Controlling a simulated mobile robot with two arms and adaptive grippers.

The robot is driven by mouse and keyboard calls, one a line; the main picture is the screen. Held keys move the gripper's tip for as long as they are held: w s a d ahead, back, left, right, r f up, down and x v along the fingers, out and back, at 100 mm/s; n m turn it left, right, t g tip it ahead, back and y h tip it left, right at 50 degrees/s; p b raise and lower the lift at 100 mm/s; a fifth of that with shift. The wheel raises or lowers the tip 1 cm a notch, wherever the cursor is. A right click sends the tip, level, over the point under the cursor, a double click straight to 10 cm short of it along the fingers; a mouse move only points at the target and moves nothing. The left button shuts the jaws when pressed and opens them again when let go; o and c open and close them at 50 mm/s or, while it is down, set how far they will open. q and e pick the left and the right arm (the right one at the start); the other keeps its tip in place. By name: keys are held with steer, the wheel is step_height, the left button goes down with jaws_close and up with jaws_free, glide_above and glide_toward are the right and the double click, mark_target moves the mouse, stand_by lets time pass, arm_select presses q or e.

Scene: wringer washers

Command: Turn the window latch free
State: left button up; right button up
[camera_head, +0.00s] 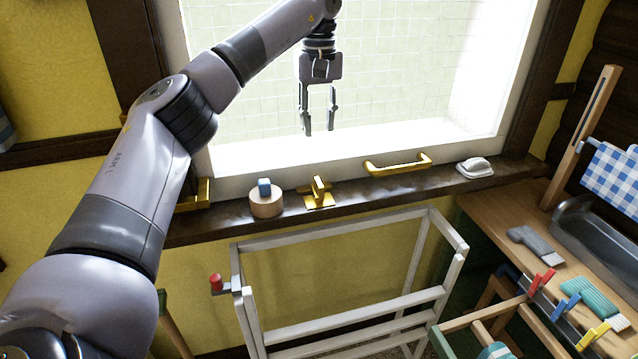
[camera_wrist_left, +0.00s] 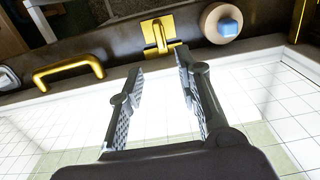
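The gold window latch (camera_head: 318,194) stands on the dark sill at the bottom of the window frame. It also shows in the left wrist view (camera_wrist_left: 158,34), just beyond my fingertips. The window (camera_head: 390,60) has a white frame and a gold pull handle (camera_head: 397,165) to the right of the latch; the handle also shows in the left wrist view (camera_wrist_left: 70,72). My left gripper (camera_head: 318,130) hangs in front of the glass with its fingers pointing down, above the latch and apart from it. Its fingers (camera_wrist_left: 160,62) are spread and empty. My right gripper is in neither view.
A round wooden piece (camera_head: 266,203) with a blue block (camera_head: 264,186) sits on the sill left of the latch. A white soap-like item (camera_head: 474,167) lies at the sill's right. A white rack (camera_head: 345,325) stands below. A cluttered wooden bench (camera_head: 500,205) is at the right.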

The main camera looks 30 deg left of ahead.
mark_target(319, 181)
arm_select(q)
step_height(319, 181, down, 16)
steer(key=shift+f+p, duration=0.15)
steer(key=shift+p, duration=0.4)
steer(key=shift+c, duration=0.3)
jaws_close()
